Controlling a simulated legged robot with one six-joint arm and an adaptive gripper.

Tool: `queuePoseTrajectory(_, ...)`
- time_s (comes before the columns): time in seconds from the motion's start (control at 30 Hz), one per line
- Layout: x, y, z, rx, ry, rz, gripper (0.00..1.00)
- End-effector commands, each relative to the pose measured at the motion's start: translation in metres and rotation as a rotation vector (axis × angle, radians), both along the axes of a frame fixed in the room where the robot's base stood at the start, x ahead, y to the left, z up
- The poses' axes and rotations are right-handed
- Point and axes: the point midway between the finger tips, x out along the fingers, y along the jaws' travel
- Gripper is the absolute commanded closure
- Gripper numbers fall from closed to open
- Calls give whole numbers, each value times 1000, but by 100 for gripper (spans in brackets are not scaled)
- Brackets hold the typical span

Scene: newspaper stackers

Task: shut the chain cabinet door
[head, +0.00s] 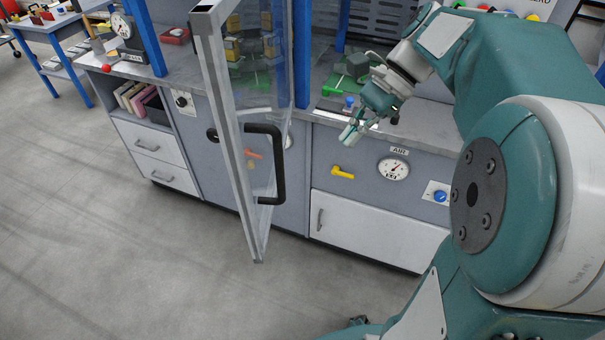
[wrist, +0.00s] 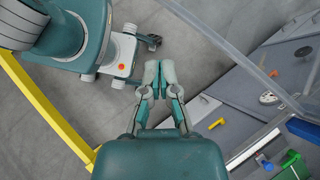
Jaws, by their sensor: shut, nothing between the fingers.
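The cabinet door (head: 236,150) is a clear panel in a grey metal frame, with a black bar handle (head: 281,165). In the head view it stands open, swung out from the bench toward me. A grey frame bar also crosses the right of the wrist view (wrist: 232,50). My gripper (head: 347,136) is to the right of the door and handle, in front of the bench, apart from them in the head view. In the wrist view its fingers (wrist: 159,72) are together with nothing between them.
A grey workbench (head: 310,150) with drawers, a yellow lever (head: 342,173) and a dial gauge (head: 393,169) runs behind. Blue posts (head: 143,35) rise from it. Green items (head: 350,75) lie on top. A yellow bar (wrist: 45,110) crosses the wrist view's left. The floor in front is clear.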

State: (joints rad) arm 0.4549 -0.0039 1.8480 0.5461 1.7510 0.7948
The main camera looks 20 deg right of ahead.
Motion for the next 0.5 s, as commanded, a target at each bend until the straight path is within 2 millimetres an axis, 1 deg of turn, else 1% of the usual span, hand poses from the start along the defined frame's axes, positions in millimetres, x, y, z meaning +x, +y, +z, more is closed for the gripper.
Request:
queuePoseTrajectory(0.03, 5, -5, 1, 28, 32, -26, 100)
queuePoseTrajectory(0.1, 8, -8, 4, 54, 62, -48, 100)
queuePoseTrajectory(0.2, 8, -8, 4, 65, 76, -58, 100)
queuePoseTrajectory(0.33, 6, 2, -6, 65, 77, -55, 100)
queuePoseTrajectory(0.5, 1, 24, -28, 65, 77, -53, 100)
